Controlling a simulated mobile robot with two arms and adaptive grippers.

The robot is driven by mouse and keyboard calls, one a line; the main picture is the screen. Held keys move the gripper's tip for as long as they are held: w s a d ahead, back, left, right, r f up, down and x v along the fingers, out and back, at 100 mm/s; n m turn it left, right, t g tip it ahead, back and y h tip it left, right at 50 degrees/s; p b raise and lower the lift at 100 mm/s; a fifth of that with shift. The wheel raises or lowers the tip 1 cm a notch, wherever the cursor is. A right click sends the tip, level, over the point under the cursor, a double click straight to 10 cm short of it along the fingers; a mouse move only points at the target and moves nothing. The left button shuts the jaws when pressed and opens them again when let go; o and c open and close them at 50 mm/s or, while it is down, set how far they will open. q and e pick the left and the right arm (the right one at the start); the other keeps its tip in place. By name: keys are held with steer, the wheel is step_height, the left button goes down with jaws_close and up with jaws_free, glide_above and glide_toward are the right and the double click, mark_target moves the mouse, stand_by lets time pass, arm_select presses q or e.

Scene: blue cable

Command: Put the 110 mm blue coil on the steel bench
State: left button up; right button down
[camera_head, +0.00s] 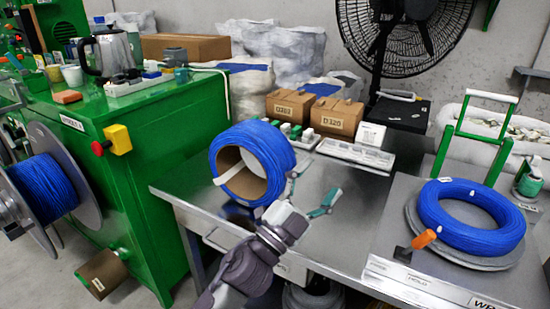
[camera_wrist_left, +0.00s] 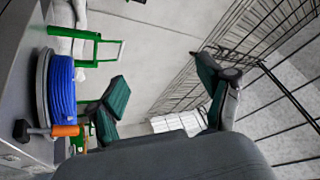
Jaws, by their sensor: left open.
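A blue coil (camera_head: 472,214) lies flat on a round grey turntable (camera_head: 420,238) at the right. It also shows in the left wrist view (camera_wrist_left: 62,90), at the left. No size can be read on either coil. My left gripper (camera_head: 312,194) is open and empty above the bench, right of the cored coil and well left of the turntable coil. Its green-padded fingers are spread in the left wrist view (camera_wrist_left: 165,92). My right gripper is not visible.
An orange handle (camera_head: 424,239) stands at the turntable's front left. A green frame (camera_head: 478,135) rises behind it. Cardboard boxes (camera_head: 335,117) and a white tray (camera_head: 356,155) fill the bench's back. Bare bench lies right of my gripper. A green cabinet (camera_head: 150,150) stands left.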

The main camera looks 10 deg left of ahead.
arm_select(q)
steer(key=s+d+r+m+g+h, duration=0.1)
steer(key=s+d+m+g+h, duration=0.15)
steer(key=d+m+g, duration=0.4)
steer(key=s+d+r+m+g+h+b, duration=0.1)
steer(key=s+d+m+g, duration=0.25)
steer(key=m+g, duration=0.45)
steer(key=s+d+r+m+g+h, duration=0.1)
steer(key=s+d+m+g+h, duration=0.1)
steer(key=s+d+m+g, duration=0.5)
steer(key=w+a+f+m+t+y, duration=0.45)
steer(key=w+a+f+y, duration=0.25)
steer(key=w+a+y, duration=0.55)
steer(key=w+a+r+n+t+y, duration=0.1)
steer(key=w+a+r+y, duration=0.1)
steer(key=a, duration=0.4)
steer(key=w+a+r+n+t+y, duration=0.2)
steer(key=a+r+y, duration=0.3)
steer(key=a+y, duration=0.1)
steer(key=shift+a+b, duration=0.4)
steer(key=shift+a, duration=0.35)
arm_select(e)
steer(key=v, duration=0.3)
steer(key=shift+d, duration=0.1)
arm_select(q)
steer(key=shift+f, duration=0.1)
